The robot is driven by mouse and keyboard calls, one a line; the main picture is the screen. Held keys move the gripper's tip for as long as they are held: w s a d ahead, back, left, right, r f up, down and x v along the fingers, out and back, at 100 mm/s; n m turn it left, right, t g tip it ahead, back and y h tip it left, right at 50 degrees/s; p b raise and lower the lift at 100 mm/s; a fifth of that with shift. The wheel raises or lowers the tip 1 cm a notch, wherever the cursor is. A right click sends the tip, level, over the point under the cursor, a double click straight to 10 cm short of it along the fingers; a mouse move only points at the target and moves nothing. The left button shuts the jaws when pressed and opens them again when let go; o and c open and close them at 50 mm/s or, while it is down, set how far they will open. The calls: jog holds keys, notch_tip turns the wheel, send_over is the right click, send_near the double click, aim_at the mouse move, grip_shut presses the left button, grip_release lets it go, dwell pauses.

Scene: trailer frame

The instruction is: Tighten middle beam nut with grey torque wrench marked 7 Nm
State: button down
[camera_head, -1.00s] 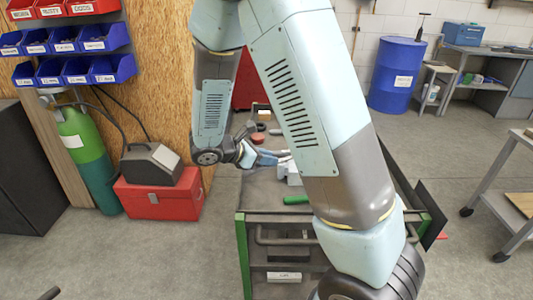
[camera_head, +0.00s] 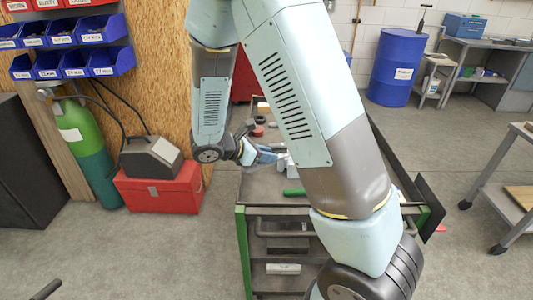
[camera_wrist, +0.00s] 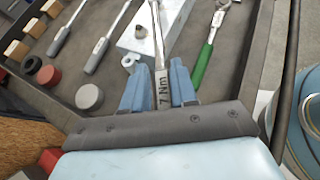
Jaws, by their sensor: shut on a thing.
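A grey torque wrench marked 7 Nm (camera_wrist: 161,90) is between the two blue fingers of my gripper (camera_wrist: 160,78) in the wrist view. The fingers are shut on its handle, with the label facing the camera. The wrench's shaft points away toward the top of the picture, over a light grey block (camera_wrist: 138,38). In the head view my gripper (camera_head: 267,155) is low over the cart's top (camera_head: 262,185), and the wrench is too small to make out there. I cannot see the beam or its nut in these frames.
A green-handled wrench (camera_wrist: 205,62) lies to the right, and two grey-handled wrenches (camera_wrist: 97,57) (camera_wrist: 60,40) lie to the left. A red toolbox (camera_head: 160,190) stands left of the cart.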

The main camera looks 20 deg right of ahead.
jog(key=shift+f, duration=0.65)
jog(key=c, duration=1.5)
grip_release()
grip_shut()
jog(key=shift+w+a+m+g, duration=0.15)
jog(key=shift+w+m+g, duration=0.35)
jog(key=shift+w, duration=0.4)
jog(key=shift+w+a+m+g, duration=0.15)
jog(key=shift+w+m+g, duration=0.3)
jog(key=shift+w, duration=0.45)
jog(key=shift+h, duration=0.3)
